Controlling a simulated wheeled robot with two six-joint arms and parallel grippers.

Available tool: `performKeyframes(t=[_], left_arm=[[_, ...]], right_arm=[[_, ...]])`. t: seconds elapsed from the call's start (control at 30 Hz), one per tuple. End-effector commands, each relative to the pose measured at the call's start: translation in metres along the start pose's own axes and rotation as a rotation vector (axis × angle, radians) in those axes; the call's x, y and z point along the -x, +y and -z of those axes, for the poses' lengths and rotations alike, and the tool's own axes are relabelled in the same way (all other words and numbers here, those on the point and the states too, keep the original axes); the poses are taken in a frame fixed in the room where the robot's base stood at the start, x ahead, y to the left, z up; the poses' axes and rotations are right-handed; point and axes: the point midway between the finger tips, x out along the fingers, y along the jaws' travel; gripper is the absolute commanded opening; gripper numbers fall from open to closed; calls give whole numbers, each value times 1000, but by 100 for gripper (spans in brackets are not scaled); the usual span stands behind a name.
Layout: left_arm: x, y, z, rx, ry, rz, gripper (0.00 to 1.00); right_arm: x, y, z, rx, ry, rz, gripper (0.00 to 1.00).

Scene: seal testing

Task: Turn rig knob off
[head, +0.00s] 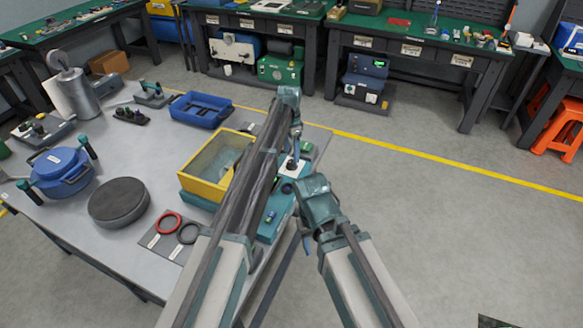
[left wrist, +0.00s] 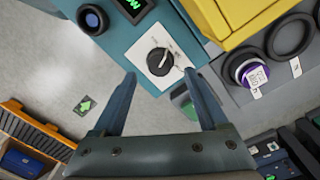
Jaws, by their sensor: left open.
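The rig is a teal unit (head: 270,228) at the right edge of the grey table, beside a yellow tank (head: 189,175). In the left wrist view, its black rig knob (left wrist: 160,61) sits on a white plate with a pointer line. The knob also shows small in the head view (head: 291,164). My left gripper (left wrist: 160,76) is open, its fingertips just short of the knob and spread to either side of it in the picture; contact is not visible. My right gripper (head: 307,244) hangs beside the table edge; its jaws are too small to read.
A green display (left wrist: 133,6) and a dark round fitting (left wrist: 92,18) lie beside the knob. Red (head: 168,222) and black (head: 188,233) rings, a dark disc (head: 119,202), a blue pot (head: 61,171) and a blue tray (head: 200,109) occupy the table.

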Motion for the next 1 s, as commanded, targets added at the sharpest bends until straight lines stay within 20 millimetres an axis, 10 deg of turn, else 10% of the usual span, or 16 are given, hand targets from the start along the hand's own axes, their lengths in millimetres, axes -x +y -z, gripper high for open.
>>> performKeyframes(t=[0.2, 0.63, 1.0], left_arm=[[-35, 0, 0, 0, 0, 0, 76], [-40, 0, 0, 0, 0, 0, 76], [-40, 0, 0, 0, 0, 0, 9]], right_arm=[[-35, -3, 2, 0, 0, 0, 50], [-40, -4, 2, 0, 0, 0, 50], [-40, -4, 2, 0, 0, 0, 50]])
